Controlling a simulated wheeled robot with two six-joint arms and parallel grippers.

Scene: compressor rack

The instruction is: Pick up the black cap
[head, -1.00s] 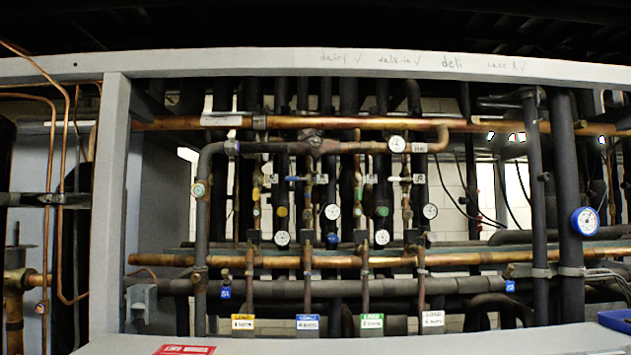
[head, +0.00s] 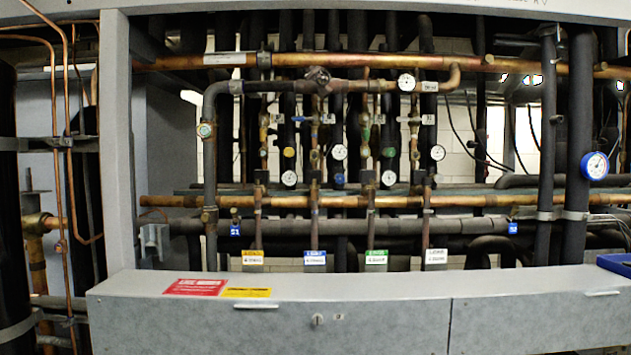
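I cannot make out a black cap in the head view. Dark pipes and shadows fill much of the rack, so a small black part is hard to tell apart there. Neither of my grippers shows in the head view.
A grey cabinet (head: 380,318) with a flat top fronts the pipe rack. Red (head: 195,287) and yellow (head: 246,293) labels lie on its top. A blue bin (head: 618,262) sits at the right edge, its inside hidden. A blue-rimmed gauge (head: 594,166) is on a black pipe. The cabinet top's middle is clear.

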